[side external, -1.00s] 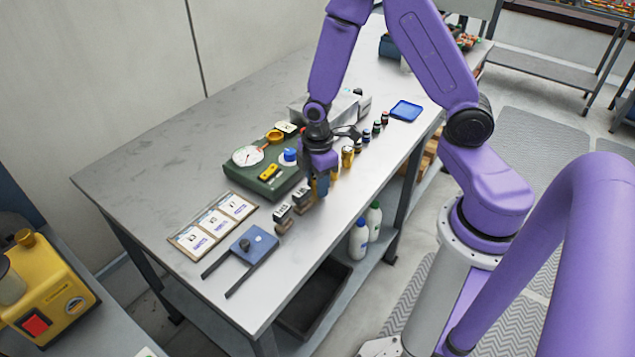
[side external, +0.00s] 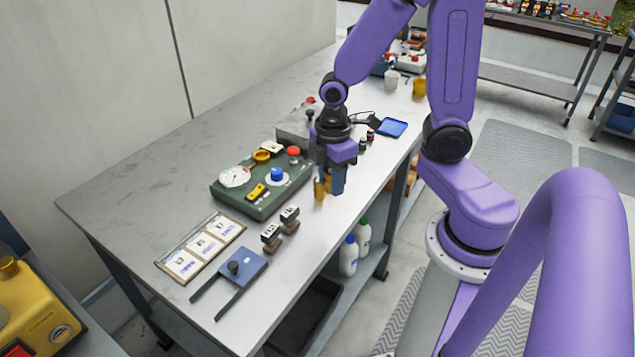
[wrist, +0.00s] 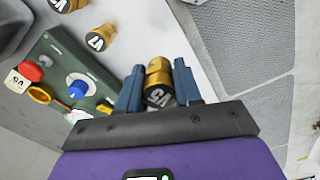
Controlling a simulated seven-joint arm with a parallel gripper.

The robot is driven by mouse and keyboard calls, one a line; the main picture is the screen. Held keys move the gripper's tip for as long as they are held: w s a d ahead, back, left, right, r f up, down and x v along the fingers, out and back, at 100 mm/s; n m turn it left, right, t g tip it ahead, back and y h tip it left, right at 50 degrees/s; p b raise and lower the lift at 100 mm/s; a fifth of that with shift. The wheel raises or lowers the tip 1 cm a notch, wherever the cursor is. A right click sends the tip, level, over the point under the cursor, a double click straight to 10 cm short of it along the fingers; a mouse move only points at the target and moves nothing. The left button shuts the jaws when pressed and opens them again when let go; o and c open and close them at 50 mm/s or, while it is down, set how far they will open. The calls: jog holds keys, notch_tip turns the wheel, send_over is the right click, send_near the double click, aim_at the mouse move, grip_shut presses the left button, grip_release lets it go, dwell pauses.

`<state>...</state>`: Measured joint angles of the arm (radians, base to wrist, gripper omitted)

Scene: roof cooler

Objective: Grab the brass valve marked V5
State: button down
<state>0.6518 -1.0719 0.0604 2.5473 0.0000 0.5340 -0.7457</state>
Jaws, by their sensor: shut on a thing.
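The brass valve marked V5 (wrist: 158,88) sits between the two blue fingers of my gripper (wrist: 158,86) in the wrist view. Its black cap with the white mark faces the camera, upside down. My gripper is shut on it. In the side external view, my gripper (side external: 330,188) is low over the table beside the green box, with brass showing at its fingers. Two more brass valves lie apart from my gripper in the wrist view: one marked V7 (wrist: 98,40), and another (wrist: 66,4) partly cut off at the top edge.
The green box (side external: 240,203) with gauge, blue knob and red button stands close to my gripper. Two tagged pieces (side external: 279,230), a blue forked fixture (side external: 238,272) and a card board (side external: 200,247) lie nearer. A blue tray (side external: 391,128) lies beyond. The table's left side is clear.

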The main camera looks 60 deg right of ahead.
jog(key=s+r, duration=0.3)
jog(key=s, duration=0.4)
dwell(0.3)
